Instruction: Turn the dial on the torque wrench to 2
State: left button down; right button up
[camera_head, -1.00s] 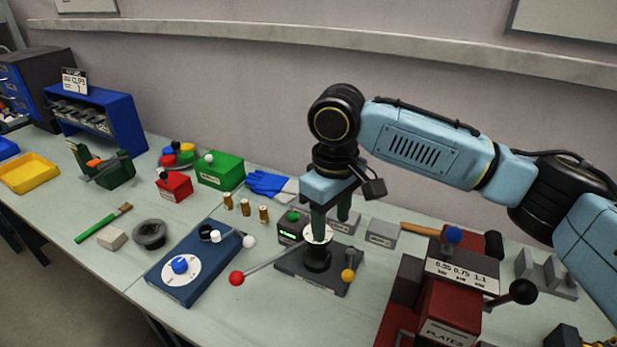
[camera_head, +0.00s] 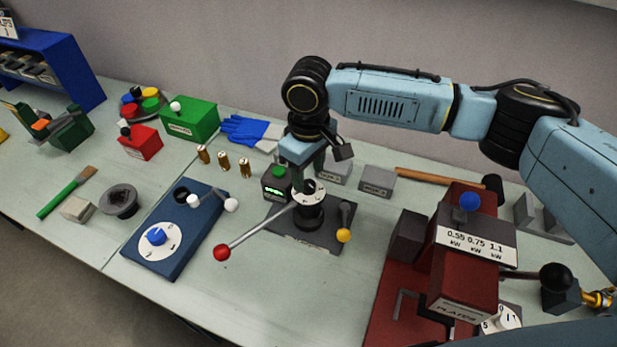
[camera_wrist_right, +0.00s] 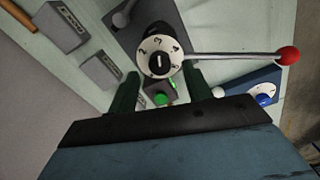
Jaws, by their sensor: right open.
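The torque wrench stands upright in a dark stand (camera_head: 283,238). Its white dial (camera_head: 308,187) is on top, and its long silver handle (camera_head: 258,229) ends in a red ball (camera_head: 221,252) toward the front left. In the right wrist view the dial (camera_wrist_right: 149,45) shows 2, 3 and 4 around a black centre with a white mark; I cannot tell which number is set. My right gripper (camera_head: 307,168) is open, its green fingers pointing down just behind the dial. In the right wrist view the gripper (camera_wrist_right: 161,90) has nothing between its fingertips. My left gripper is out of view.
A green-buttoned box (camera_head: 276,183) stands close behind the stand, with grey blocks (camera_head: 376,181) to its right. A blue plate with a dial (camera_head: 172,255) lies left. A red fixture (camera_head: 465,260) stands right, with a hammer (camera_head: 440,177) behind it. The front-centre table is clear.

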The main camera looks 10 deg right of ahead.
aim_at(308, 187)
jog(key=shift+f, duration=1.45)
jog(key=shift+c, duration=0.3)
jog(key=c, duration=0.9)
